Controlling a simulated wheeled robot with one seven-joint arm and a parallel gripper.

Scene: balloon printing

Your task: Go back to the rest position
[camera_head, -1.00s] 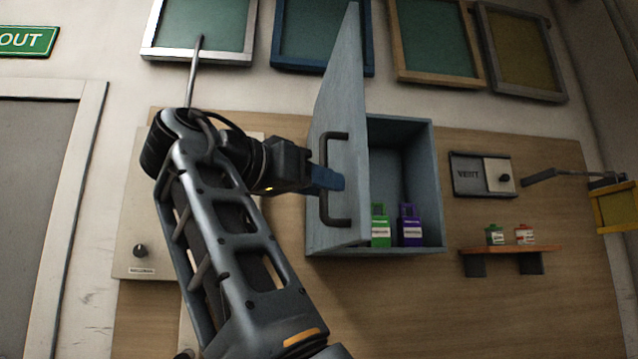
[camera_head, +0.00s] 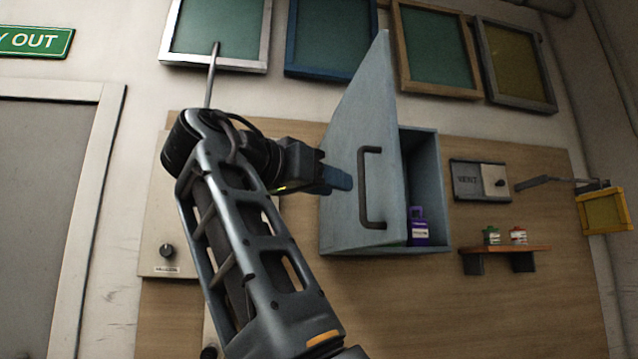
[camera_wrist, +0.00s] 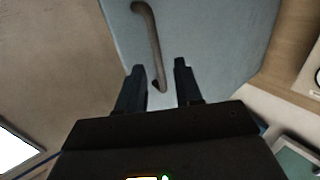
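My gripper (camera_head: 338,178) is in front of the blue-grey cabinet door, left of its dark handle (camera_head: 371,188). In the wrist view my gripper (camera_wrist: 161,80) has its two fingers spread apart. The handle (camera_wrist: 150,40) shows ahead of the fingers, with its lower end seen between them; nothing is visibly gripped. The cabinet door (camera_head: 345,200) stands open, swung outward. The cabinet (camera_head: 428,165) behind it is partly hidden by the door. A purple bottle (camera_head: 418,230) stands inside.
A wooden shelf (camera_head: 505,249) with a green-capped and a red-capped jar is to the right, below a vent switch panel (camera_head: 480,181). Framed screens (camera_head: 432,50) hang above. A yellow-framed screen (camera_head: 603,210) sits on an arm at far right. A knob panel (camera_head: 160,262) is behind my arm.

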